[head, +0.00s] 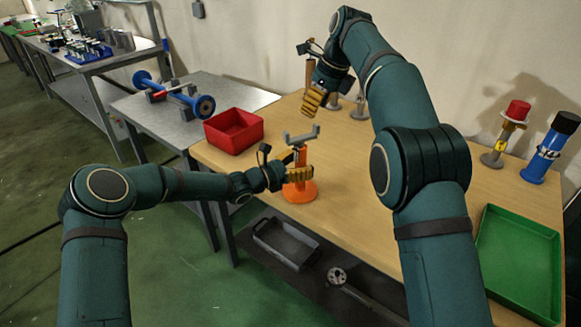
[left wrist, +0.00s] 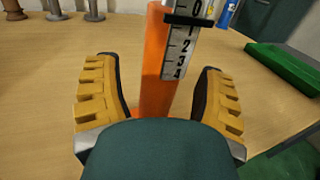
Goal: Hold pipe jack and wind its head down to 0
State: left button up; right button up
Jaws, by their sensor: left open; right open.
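The pipe jack (head: 300,190) stands upright on the wooden table, with an orange round base and column and a grey forked head (head: 302,136). In the left wrist view its orange column (left wrist: 155,60) carries a scale plate (left wrist: 184,45) marked 0 to 4 with a dark pointer bar near the top, close to the 0. My left gripper (head: 297,170) is open, with its yellow fingers (left wrist: 160,95) on either side of the column and gaps showing on both sides. My right gripper (head: 313,98) is in the air behind and above the jack, away from it; its fingers look close together.
A red bin (head: 234,131) stands left of the jack at the table's edge. A green tray (head: 520,262) lies at the right. A red-topped stand (head: 507,132) and blue cylinder (head: 551,147) stand at the back right. A grey tray (head: 286,243) sits on the lower shelf.

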pick_arm(q)
jog(key=shift+w+d, duration=0.1)
grip_shut()
dwell(0.4)
